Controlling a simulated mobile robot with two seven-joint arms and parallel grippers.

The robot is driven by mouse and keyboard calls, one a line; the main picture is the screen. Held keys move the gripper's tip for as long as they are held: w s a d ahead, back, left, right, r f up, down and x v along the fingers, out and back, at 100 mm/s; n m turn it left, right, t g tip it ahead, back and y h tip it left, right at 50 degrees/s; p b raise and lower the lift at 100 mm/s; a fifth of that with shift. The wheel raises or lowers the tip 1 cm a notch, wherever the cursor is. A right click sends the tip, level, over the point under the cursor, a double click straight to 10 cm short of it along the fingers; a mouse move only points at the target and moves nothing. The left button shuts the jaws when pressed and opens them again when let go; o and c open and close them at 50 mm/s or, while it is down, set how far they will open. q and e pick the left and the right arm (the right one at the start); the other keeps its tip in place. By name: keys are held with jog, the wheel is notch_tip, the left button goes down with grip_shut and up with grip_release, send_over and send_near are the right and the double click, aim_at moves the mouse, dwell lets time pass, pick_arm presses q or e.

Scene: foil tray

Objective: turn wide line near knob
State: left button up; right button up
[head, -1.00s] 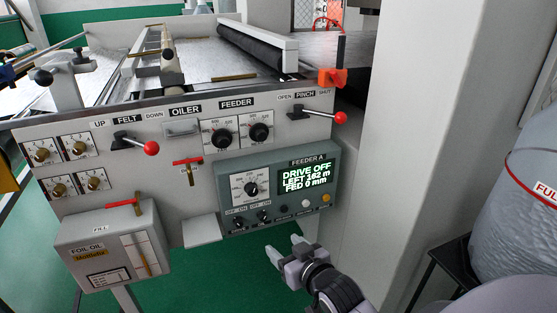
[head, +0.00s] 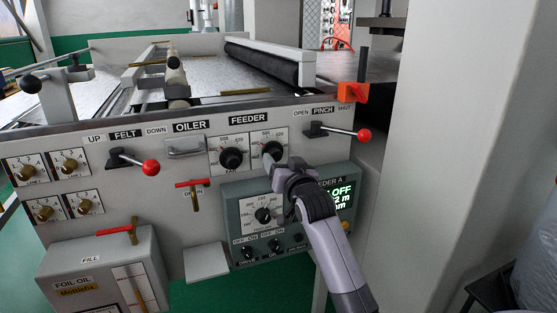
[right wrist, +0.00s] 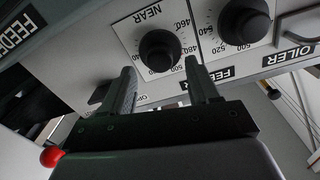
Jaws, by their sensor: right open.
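The feeder panel has two black round knobs on white dials. The knob on the right (head: 273,150) has a dial labelled NEAR in the right wrist view, where the near knob (right wrist: 159,50) shows just beyond my fingertips. Its dial carries numbers around 460 to 500. My right gripper (head: 280,172) is open, just in front of and below this knob in the head view. In the right wrist view its two fingers (right wrist: 162,80) are spread, one toward each side of the knob, with nothing between them; contact cannot be told. My left gripper is out of view.
The other feeder knob (head: 231,158) is close on the left. The feeder A display box (head: 240,210) lies below, partly hidden by my arm. A red-tipped pinch lever (head: 363,135) sticks out to the right, a felt lever (head: 150,167) to the left.

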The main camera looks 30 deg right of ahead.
aim_at(273, 153)
jog(key=shift+x, duration=1.25)
jog(key=c, duration=1.1)
jog(key=shift+o, duration=0.3)
